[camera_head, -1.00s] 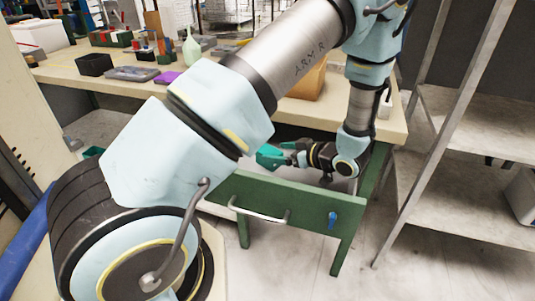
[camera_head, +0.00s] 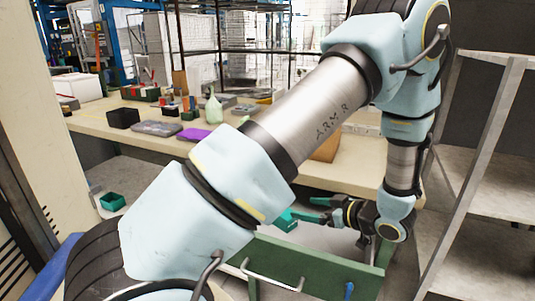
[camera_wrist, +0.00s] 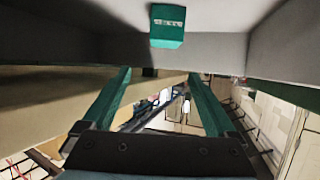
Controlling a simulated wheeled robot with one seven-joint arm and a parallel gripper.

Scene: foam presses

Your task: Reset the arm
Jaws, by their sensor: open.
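My arm reaches across the head view and bends down over the workbench's near edge at the right. My gripper (camera_head: 304,208) is low beside the bench, above the open green drawer (camera_head: 320,262). In the wrist view its two teal fingers (camera_wrist: 158,80) are spread apart with nothing between them. A small teal box with a pale label (camera_wrist: 167,27) shows beyond the fingers, at the top, against a grey surface. A teal shape is partly hidden by my arm near the fingers in the head view; I cannot tell if it is this box.
The workbench (camera_head: 345,172) carries a black bin (camera_head: 123,118), a purple item (camera_head: 194,135), a pale green bottle (camera_head: 214,107) and other items. A metal shelf rack (camera_head: 480,180) stands close on the right. Another teal bin (camera_head: 112,201) sits low at the left.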

